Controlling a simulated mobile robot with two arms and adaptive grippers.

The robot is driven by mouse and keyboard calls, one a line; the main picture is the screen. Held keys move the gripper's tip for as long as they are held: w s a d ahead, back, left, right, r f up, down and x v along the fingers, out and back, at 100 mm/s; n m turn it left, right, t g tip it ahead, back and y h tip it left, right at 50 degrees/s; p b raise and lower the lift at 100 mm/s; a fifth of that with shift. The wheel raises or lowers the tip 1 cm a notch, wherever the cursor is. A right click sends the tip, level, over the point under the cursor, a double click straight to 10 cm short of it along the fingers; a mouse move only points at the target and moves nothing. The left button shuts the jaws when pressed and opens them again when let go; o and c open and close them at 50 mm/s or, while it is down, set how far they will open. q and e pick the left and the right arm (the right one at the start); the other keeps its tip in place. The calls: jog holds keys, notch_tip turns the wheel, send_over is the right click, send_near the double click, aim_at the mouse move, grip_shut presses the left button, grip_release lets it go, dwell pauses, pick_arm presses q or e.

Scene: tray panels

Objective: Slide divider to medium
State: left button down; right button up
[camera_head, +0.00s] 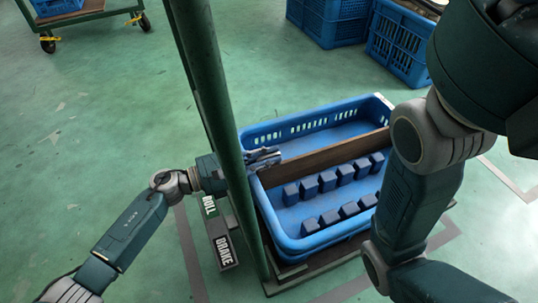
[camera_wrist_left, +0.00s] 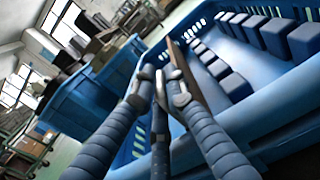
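The blue tray (camera_head: 290,236) stands on a low cart. A brown wooden divider (camera_head: 325,157) crosses it from left to right, leaving an empty far compartment and a near compartment with dark blue blocks. My left gripper (camera_head: 277,156) reaches over the tray's left rim, at the far side of the divider's left end. In the left wrist view its fingertips (camera_wrist_left: 160,82) are drawn together with nothing visible between them. The divider (camera_wrist_left: 186,67) shows just right of and behind the fingers there; whether they touch it is unclear. My right arm hangs at the right; its gripper is out of view.
Several blue blocks (camera_head: 327,181) stand in two rows near the divider. A green post (camera_head: 213,90) rises left of the tray, close to my left wrist. Blue crates (camera_head: 330,22) stand behind. A green cart (camera_head: 85,13) is far left. The floor at left is clear.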

pick_arm(q)
jog(key=shift+s+d, duration=0.1)
jog(key=shift+w+b, duration=0.25)
jog(key=shift+b, duration=0.15)
jog(key=w+b, duration=0.1)
jog(key=w+a+b, duration=0.1)
jog(key=w+b, duration=0.1)
jog(key=w+a+b, duration=0.1)
jog(key=w+b, duration=0.1)
jog(key=shift+w+a+r, duration=0.1)
jog(key=shift+a+r, duration=0.05)
jog(key=c, duration=1.8)
grip_release()
jog(key=shift+r, duration=0.1)
jog(key=shift+c, duration=0.2)
